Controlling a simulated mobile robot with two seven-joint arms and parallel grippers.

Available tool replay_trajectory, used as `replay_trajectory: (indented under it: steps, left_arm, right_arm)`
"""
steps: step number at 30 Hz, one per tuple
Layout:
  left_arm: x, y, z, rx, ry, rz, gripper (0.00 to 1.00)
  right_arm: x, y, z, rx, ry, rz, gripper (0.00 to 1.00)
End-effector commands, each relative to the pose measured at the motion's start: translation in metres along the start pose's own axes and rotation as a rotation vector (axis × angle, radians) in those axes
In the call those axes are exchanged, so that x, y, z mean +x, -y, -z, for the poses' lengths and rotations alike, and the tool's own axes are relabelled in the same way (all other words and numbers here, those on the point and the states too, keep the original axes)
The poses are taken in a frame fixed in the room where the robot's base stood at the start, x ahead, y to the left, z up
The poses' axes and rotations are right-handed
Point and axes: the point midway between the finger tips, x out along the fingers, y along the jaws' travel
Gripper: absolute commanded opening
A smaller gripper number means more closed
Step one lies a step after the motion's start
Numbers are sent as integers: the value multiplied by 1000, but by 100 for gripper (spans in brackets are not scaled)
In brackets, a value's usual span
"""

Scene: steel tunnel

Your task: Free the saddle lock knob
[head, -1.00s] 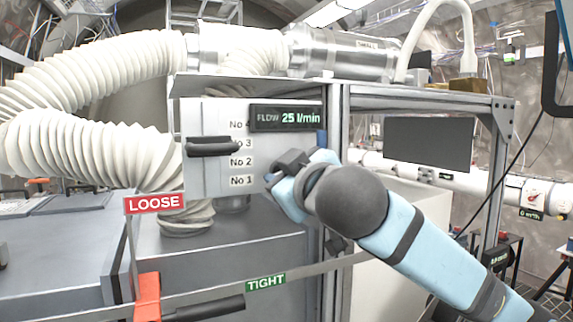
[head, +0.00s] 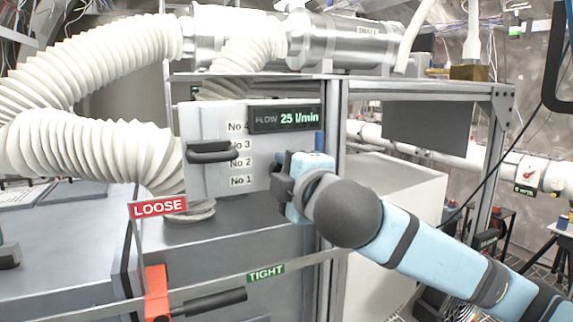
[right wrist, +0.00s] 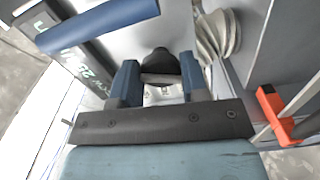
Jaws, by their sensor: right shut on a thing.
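A red clamp (head: 156,292) sits on the steel rail at the lower left, with a black bar handle (head: 210,302) pointing right, below the green TIGHT label (head: 265,272). I cannot tell for sure that this is the saddle lock knob. The red LOOSE sign (head: 158,207) stands above the clamp. My right gripper (head: 280,182) is in front of the numbered panel's right part, well above and right of the clamp. In the right wrist view its fingers (right wrist: 161,82) flank a black rounded grip (right wrist: 160,62). What the fingers press on is unclear. My left gripper is out of view.
The pale panel (head: 208,182) has a black handle (head: 210,151), No 1 to No 4 labels and a flow display (head: 285,118) reading 25 l/min. A steel frame post (head: 335,150) is close to my right gripper. White ribbed hoses (head: 90,150) fill the left.

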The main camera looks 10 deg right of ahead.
Motion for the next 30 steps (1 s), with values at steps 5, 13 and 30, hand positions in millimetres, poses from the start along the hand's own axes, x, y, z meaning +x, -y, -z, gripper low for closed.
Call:
replay_trajectory:
  steps: [5,13,30]
  left_arm:
    - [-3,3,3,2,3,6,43]
    - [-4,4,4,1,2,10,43]
    - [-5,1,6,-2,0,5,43]
  right_arm:
    - [0,-2,0,-70,0,0,17]
    - [0,0,0,-112,0,-1,17]
    - [0,0,0,-113,0,0,67]
